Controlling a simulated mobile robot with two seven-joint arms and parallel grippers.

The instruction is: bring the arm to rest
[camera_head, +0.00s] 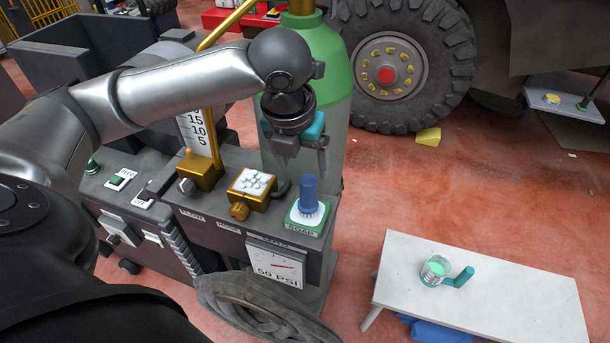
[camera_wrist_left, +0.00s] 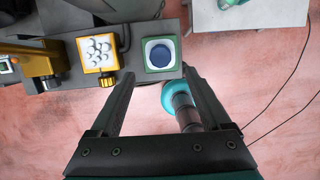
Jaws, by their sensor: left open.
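My left arm (camera_head: 175,85) reaches in from the left over the machine panel. My left gripper (camera_head: 304,158) hangs from it, pointing down, with its two fingers apart and nothing between them. It is beside the green tank, above and behind the blue soap knob (camera_head: 309,195); it appears clear of the knob. In the left wrist view the open fingers (camera_wrist_left: 160,76) sit just below the soap knob (camera_wrist_left: 160,54), over the red floor. My right gripper is not in view.
The green tank (camera_head: 335,60) stands close behind the gripper. A white bench (camera_head: 500,295) with a cup (camera_head: 435,270) is at lower right. Open red floor lies between.

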